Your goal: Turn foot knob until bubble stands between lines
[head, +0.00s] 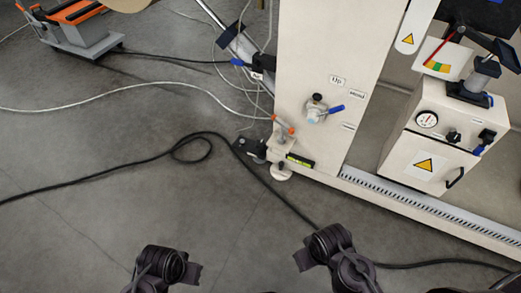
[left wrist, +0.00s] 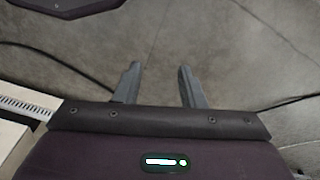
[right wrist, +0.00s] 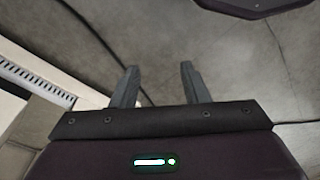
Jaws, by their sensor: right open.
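The machine's front foot has a pale round knob (head: 281,172) at floor level, at the lower left corner of the tall cream panel. A small level with a yellow-green vial (head: 300,160) sits just above and right of it. The vial is too small to tell where its bubble stands. My left gripper (left wrist: 158,68) is open and empty over bare floor in the left wrist view. My right gripper (right wrist: 158,68) is open and empty in the right wrist view. In the head view both arms are low in the picture, well apart from the knob.
The cream machine panel (head: 315,60) has a valve with a blue handle (head: 336,109). An orange-tipped lever (head: 284,128) stands just above the foot. A black cable (head: 100,173) crosses the floor by the foot. A control box (head: 425,150) stands right.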

